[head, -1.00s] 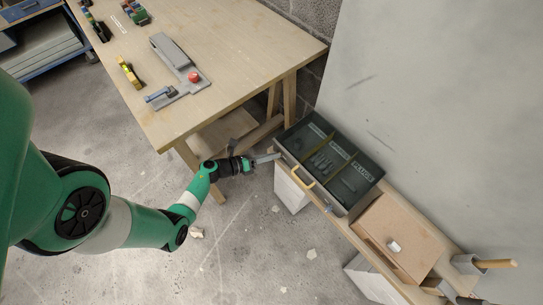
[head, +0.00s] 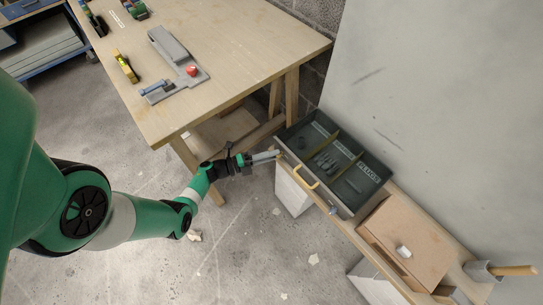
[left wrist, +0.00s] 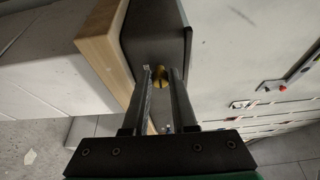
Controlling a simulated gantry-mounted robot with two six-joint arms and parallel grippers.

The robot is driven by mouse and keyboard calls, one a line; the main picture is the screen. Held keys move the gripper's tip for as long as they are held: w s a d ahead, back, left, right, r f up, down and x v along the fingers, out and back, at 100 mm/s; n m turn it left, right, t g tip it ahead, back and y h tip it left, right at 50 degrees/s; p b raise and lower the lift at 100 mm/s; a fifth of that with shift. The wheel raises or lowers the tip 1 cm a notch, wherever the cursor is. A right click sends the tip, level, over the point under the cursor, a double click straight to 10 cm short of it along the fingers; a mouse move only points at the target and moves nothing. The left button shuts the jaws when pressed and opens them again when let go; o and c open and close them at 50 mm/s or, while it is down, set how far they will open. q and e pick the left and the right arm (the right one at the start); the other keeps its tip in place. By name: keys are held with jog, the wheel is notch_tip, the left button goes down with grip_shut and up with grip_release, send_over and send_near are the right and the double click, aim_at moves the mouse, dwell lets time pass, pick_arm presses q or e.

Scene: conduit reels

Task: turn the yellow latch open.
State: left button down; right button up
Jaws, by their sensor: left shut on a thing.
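The yellow latch (left wrist: 160,77) shows in the left wrist view as a small rounded yellow piece at the dark face of the grey drawer box (left wrist: 155,42). My left gripper (left wrist: 160,73) is shut on it, with one finger on each side. Part of the latch is hidden by the fingers, and its turn angle cannot be told. In the head view my left gripper (head: 277,154) reaches the left corner of the open-topped drawer box (head: 345,207). The latch cannot be made out there. My right gripper is not in view.
A yellow bow handle (head: 305,178) sticks out from the box's front, close to my gripper. The box stands on a narrow wooden bench beside a brown box (head: 405,238). A wooden table (head: 240,60) with tools stands behind.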

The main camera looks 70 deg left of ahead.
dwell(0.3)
pick_arm(q)
jog(key=c, duration=0.7)
grip_release()
jog(key=s+p, duration=0.1)
jog(key=s, duration=1)
jog(key=shift+s+p, duration=0.3)
jog(key=shift+p, duration=0.05)
jog(key=shift+a, duration=0.15)
